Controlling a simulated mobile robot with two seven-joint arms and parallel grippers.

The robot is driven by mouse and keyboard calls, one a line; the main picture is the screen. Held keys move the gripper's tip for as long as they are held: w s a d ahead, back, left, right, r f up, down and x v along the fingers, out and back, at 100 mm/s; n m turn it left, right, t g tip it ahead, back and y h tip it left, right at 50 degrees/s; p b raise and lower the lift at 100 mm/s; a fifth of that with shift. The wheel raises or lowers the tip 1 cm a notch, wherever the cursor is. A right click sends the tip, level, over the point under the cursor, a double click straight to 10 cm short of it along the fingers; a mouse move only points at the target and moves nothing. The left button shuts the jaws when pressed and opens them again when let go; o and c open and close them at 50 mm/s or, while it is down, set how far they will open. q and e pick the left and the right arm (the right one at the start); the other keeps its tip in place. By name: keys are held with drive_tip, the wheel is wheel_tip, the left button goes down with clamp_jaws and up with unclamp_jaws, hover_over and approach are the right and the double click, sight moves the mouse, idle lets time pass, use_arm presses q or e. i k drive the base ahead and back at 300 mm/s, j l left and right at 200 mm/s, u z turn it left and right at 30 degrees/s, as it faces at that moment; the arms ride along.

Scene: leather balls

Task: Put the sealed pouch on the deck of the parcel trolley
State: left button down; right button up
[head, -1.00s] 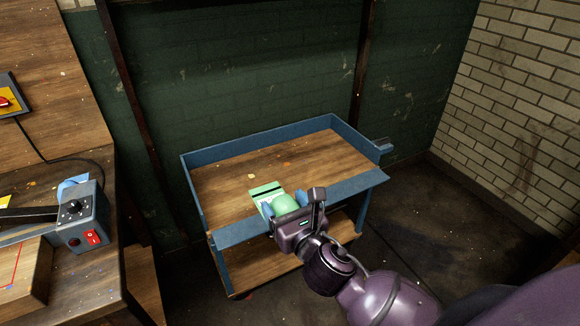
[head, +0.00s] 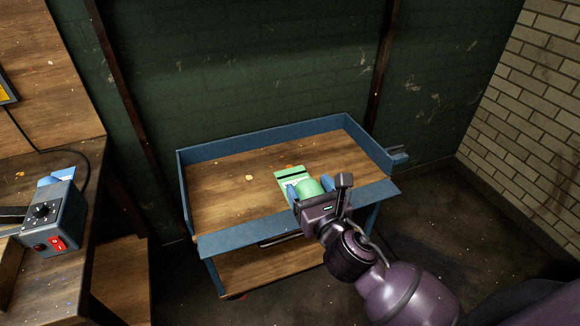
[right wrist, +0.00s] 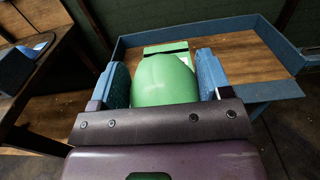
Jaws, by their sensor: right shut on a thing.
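The sealed pouch (head: 308,187) is green, with a bulging body and a flat pale top that has a dark stripe. It also shows in the right wrist view (right wrist: 163,82), between two blue finger pads. My right gripper (head: 310,192) is shut on the pouch, over the front part of the trolley. The parcel trolley has a blue frame and a wooden deck (head: 225,185). The pouch's far end overlaps the deck in the picture; I cannot tell whether it touches. The near part of the pouch is hidden by the gripper. My left gripper is not in view.
Blue raised edges (head: 265,138) run round the deck, with a front rail (head: 245,238). The deck's left and back are clear apart from small flecks. A wooden workbench (head: 60,290) with a grey switch box (head: 48,222) stands at the left. A dark wall is behind.

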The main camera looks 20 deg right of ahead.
sight(288, 166)
drive_tip(key=i+l, duration=0.7)
drive_tip(key=i, duration=0.45)
